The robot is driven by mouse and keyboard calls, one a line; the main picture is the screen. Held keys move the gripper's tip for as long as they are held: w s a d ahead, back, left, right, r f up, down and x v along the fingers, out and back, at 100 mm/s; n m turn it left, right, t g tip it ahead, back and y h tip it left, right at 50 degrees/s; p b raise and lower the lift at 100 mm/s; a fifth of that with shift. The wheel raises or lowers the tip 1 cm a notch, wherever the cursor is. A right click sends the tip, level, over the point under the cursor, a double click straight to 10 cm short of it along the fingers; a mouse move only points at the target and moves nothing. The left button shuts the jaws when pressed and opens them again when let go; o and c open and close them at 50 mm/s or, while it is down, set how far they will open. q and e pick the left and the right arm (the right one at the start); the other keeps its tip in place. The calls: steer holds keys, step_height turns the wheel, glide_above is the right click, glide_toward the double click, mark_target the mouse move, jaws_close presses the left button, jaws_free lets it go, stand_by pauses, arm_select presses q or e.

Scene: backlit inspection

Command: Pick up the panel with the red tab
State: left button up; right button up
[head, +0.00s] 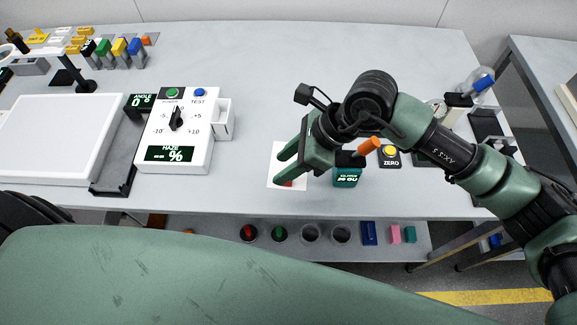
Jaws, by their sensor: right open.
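A white, thin square panel (299,184) lies near the front edge of the grey bench, with a small red tab (288,183) showing at its lower side. My right gripper (278,169) is open, its two green fingers spread over the panel and hiding part of it. I cannot tell whether the fingers touch the panel. Nothing shows between the fingers. My left gripper is not in view.
A haze meter (198,155) with a dial stands to the left, beside a white light panel (45,135). A teal gauge box (346,178) and a yellow ZERO button (390,152) sit close to the right of the gripper.

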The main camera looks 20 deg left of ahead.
mark_target(289, 162)
steer(key=w+d+f+h, duration=0.1)
steer(key=w+d+f+t+h, duration=0.1)
steer(key=d, duration=0.1)
steer(key=shift+w+d, duration=0.1)
steer(key=shift+w, duration=0.15)
steer(key=p+x, duration=0.3)
steer(key=x, duration=0.4)
steer(key=shift+s+r, duration=0.1)
jaws_close()
